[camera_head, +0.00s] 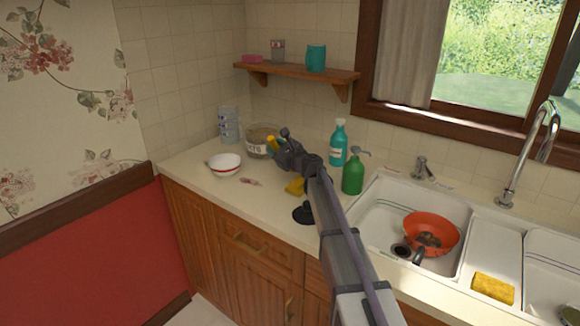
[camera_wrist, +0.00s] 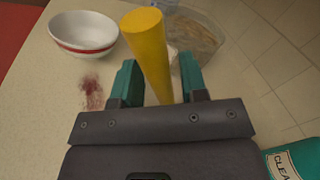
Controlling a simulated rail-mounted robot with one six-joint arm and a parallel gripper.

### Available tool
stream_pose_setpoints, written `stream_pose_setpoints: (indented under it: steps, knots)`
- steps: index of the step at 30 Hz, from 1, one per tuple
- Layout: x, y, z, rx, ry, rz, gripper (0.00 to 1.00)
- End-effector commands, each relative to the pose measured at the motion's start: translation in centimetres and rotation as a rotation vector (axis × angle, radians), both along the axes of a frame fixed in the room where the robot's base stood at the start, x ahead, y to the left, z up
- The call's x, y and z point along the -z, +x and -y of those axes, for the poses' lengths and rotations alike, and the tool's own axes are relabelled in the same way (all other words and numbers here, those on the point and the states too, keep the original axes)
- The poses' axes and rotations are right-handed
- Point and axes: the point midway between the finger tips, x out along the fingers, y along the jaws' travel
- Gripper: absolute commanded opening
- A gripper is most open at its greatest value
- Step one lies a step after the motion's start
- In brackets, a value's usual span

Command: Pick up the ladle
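My gripper (camera_head: 272,146) is over the back of the counter, in front of the glass jar. In the wrist view its teal fingers (camera_wrist: 160,82) stand on either side of a thick yellow rod (camera_wrist: 148,45), which looks like the ladle's handle. A narrow gap shows by the right finger; contact on the rod is unclear. In the head view, a yellow piece (camera_head: 295,186) shows beside my arm. A black round piece (camera_head: 304,214), possibly the ladle's bowl, shows lower down.
A white bowl with a red band (camera_head: 225,165) and a reddish stain (camera_head: 251,182) are at the left. A glass jar (camera_head: 260,142), teal bottle (camera_head: 339,143) and green pump bottle (camera_head: 353,174) stand near the wall.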

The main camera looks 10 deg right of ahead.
Motion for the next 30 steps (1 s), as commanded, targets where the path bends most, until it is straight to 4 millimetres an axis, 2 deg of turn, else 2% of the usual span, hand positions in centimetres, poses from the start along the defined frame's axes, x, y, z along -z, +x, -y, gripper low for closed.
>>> stream_pose_setpoints:
  steps: [2,12,23,26,30]
  knots:
    - [0.0,0.0,0.0,0.000,0.000,0.000,0.32]
    - [0.0,0.0,0.0,0.000,0.000,0.000,0.00]
    - [-0.1,0.0,0.0,0.000,0.000,0.000,0.00]
    - [-1.0,0.0,0.0,0.000,0.000,0.000,0.00]
    - [-3.7,0.0,0.0,0.000,0.000,0.000,0.00]
